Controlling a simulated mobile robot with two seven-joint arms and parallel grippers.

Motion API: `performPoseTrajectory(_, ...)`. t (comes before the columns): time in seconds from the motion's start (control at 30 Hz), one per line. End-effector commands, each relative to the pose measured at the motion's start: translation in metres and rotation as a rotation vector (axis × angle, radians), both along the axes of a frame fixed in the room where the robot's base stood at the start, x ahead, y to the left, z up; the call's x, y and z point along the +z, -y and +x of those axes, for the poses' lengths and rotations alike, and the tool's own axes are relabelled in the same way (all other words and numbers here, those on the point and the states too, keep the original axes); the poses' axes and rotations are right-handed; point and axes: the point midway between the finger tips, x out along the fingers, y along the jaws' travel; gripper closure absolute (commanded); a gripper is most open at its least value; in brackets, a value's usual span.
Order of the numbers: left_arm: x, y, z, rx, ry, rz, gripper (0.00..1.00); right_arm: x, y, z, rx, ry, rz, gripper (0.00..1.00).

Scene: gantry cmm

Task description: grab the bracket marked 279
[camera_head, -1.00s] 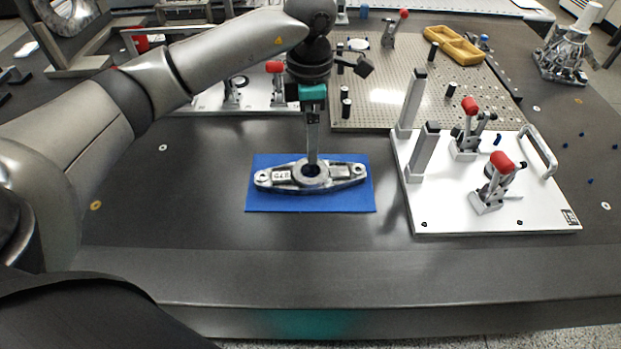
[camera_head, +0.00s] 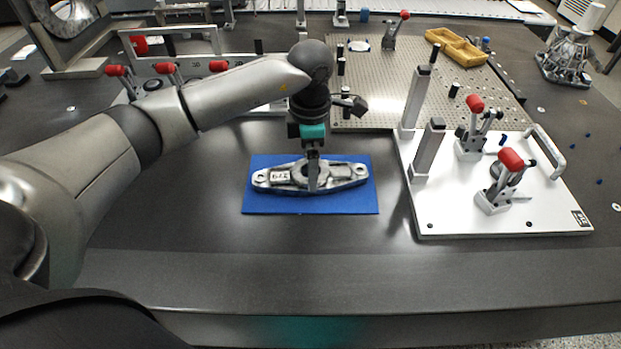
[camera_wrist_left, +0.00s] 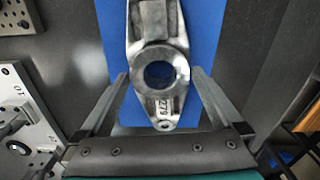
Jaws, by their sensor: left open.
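The grey metal bracket (camera_head: 344,174) with the mark 279 lies flat on a blue mat (camera_head: 270,206) on the dark table. It has a round ring in the middle and a small hole at each end. My left gripper (camera_head: 312,188) points down at the middle of the bracket. In the left wrist view, my left gripper (camera_wrist_left: 158,78) is open, with one finger on each side of the bracket (camera_wrist_left: 153,22) near its ring and its 279 label. I cannot tell whether the fingers touch it. My right gripper is not in view.
A white fixture plate (camera_head: 450,215) with posts and red-handled clamps stands to the right of the mat. A perforated plate (camera_head: 400,90) and a yellow tray (camera_head: 455,48) are behind it. More red-handled clamps stand at the back left. The table in front is clear.

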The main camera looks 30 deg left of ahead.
Motion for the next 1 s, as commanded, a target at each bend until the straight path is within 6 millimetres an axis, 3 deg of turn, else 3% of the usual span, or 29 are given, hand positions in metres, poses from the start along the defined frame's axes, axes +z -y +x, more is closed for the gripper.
performPoseTrajectory(0.2,-0.020,0.000,0.000,0.000,0.000,0.000,0.00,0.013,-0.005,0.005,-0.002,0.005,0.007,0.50)
performPoseTrajectory(0.57,-0.022,0.000,0.000,0.000,0.001,0.001,0.01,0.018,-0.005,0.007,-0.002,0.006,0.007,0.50)
performPoseTrajectory(1.0,-0.022,0.000,0.000,0.000,0.001,0.001,0.51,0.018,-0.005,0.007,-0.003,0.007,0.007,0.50)
